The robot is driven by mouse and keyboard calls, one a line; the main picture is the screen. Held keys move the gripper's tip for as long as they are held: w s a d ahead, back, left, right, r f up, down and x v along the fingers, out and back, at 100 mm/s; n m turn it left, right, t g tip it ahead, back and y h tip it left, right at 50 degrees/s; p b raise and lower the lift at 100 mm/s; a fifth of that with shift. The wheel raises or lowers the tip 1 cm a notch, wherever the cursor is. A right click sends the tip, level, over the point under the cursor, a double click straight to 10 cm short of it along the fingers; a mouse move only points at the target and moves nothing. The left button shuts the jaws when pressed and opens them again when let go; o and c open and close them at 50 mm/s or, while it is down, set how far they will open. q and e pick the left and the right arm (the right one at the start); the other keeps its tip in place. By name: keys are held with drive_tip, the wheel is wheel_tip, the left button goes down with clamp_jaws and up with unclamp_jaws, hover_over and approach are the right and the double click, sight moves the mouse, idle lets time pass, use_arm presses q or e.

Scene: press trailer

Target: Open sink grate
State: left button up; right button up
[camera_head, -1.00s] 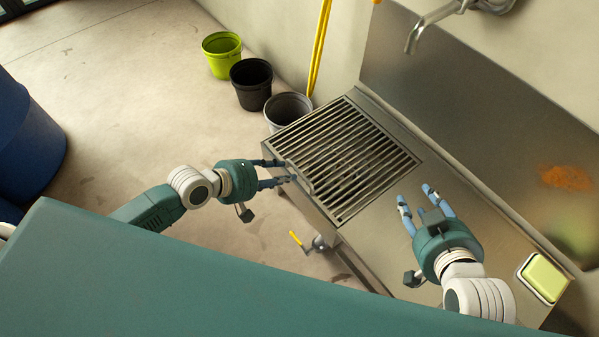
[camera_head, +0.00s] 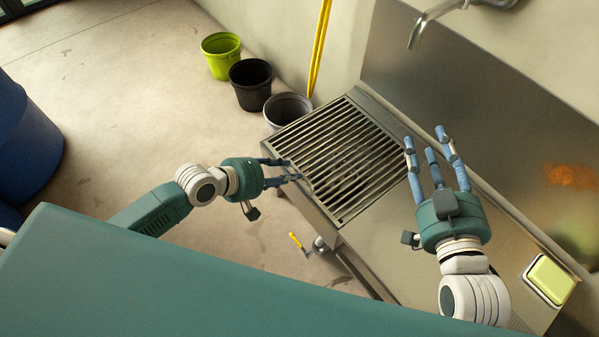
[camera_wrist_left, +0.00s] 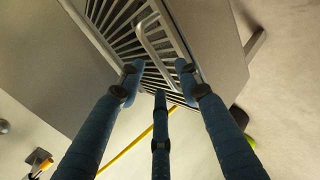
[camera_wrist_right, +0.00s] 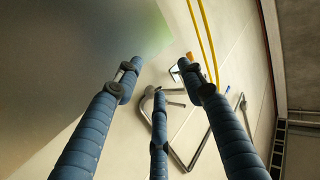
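The sink grate (camera_head: 345,150) is a barred metal panel lying flat and closed over the far end of the steel sink. In the left wrist view the grate (camera_wrist_left: 125,25) shows a bar handle (camera_wrist_left: 150,42) near its edge. My left gripper (camera_head: 292,170) is at the grate's near left edge, fingers spread around the handle's area. It looks open, with no clear contact with the handle. My right gripper (camera_head: 431,145) is raised over the counter just right of the grate, its fingers apart and empty. In the right wrist view its fingers (camera_wrist_right: 158,85) point at the wall.
A faucet (camera_head: 425,22) hangs from the wall above the sink. A green sponge (camera_head: 549,279) lies on the counter at right. A grey bucket (camera_head: 288,107), black bucket (camera_head: 251,83) and lime bucket (camera_head: 221,55) stand beyond the sink. A yellow-handled valve (camera_head: 300,243) sticks out in front.

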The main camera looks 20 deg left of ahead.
use_arm(q)
drive_tip(key=b+x, duration=0.2)
drive_tip(key=x, duration=0.3)
drive_tip(key=shift+w+d+f, duration=0.1)
drive_tip(key=shift+f, duration=0.05)
drive_tip(key=shift+w+d, duration=0.1)
drive_tip(key=shift+w, duration=0.05)
use_arm(e)
wheel_tip(320, 180, up, 13)
drive_tip(key=s+a+t+y, duration=0.1)
drive_tip(key=s+t+y, duration=0.1)
drive_tip(key=t, duration=0.4)
drive_tip(key=shift+s+a, duration=0.2)
drive_tip(key=shift+s, duration=0.15)
use_arm(q)
drive_tip(key=shift+c, duration=0.3)
use_arm(e)
drive_tip(key=shift+r, duration=0.1)
